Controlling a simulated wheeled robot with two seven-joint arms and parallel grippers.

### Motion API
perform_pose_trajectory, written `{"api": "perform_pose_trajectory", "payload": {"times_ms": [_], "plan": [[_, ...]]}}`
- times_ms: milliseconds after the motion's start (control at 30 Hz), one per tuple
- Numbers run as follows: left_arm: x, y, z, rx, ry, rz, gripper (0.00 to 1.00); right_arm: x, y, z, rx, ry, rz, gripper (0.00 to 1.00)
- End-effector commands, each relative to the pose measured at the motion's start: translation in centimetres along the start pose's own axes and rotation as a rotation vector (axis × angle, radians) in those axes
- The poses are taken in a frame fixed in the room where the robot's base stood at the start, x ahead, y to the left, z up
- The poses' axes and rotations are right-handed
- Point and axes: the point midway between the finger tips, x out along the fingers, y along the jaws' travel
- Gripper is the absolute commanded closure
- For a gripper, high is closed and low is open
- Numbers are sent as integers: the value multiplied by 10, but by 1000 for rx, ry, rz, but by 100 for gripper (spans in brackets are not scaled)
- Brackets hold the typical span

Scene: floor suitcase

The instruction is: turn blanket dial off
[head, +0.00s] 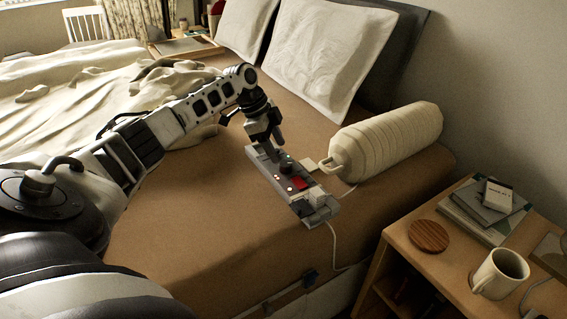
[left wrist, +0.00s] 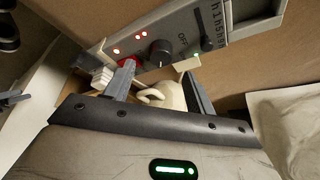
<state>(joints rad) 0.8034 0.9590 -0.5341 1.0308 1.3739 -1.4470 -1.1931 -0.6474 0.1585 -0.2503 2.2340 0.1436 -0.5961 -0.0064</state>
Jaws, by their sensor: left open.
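The grey blanket control box (head: 318,208) lies on the brown bed near its right side. Its black dial (head: 285,167) stands up from the top face. A red switch (head: 300,183) and small lit lamps are beside it. In the left wrist view the box (left wrist: 228,30) shows the dial (left wrist: 160,52), "OFF" lettering near it, red lamps and a green lamp. My left gripper (head: 270,146) is open above the dial end of the box. In the left wrist view its fingers (left wrist: 157,74) are on either side of the dial, which appears beyond the tips. Contact cannot be told. My right gripper is out of view.
A cream bolster (head: 390,137) lies just right of the box, and a cord (head: 333,240) runs down the bedside. A nightstand (head: 428,271) at right holds a mug (head: 499,273), a coaster (head: 429,236) and books (head: 470,215). White pillows (head: 330,55) stand behind.

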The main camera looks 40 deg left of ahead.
Motion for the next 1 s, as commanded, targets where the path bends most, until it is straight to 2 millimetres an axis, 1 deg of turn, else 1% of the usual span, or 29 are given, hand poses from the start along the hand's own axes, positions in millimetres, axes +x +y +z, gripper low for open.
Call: {"api": "perform_pose_trajectory", "payload": {"times_ms": [33, 100, 200, 300, 467, 700, 767, 800, 867, 1000], "plan": [[13, 0, 0, 0, 1, 2, 45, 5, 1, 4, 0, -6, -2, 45], [26, 1, 0, 0, 0, 3, 45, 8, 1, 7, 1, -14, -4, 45], [39, 0, 0, -1, 0, 1, 45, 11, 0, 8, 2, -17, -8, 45], [48, 0, 0, 0, 0, 0, 45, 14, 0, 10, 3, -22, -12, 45], [54, 0, 0, 0, 0, -1, 45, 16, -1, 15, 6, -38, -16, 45], [54, 0, 0, 0, 0, -1, 45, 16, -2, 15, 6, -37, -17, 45], [54, 0, 0, 0, 0, -1, 61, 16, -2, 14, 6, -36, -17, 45], [54, 0, 0, 0, 0, -1, 72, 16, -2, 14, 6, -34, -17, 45], [54, 0, 0, 0, 0, -1, 89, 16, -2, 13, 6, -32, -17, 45], [54, 0, 0, 0, 0, -1, 89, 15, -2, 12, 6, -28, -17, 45]]}}
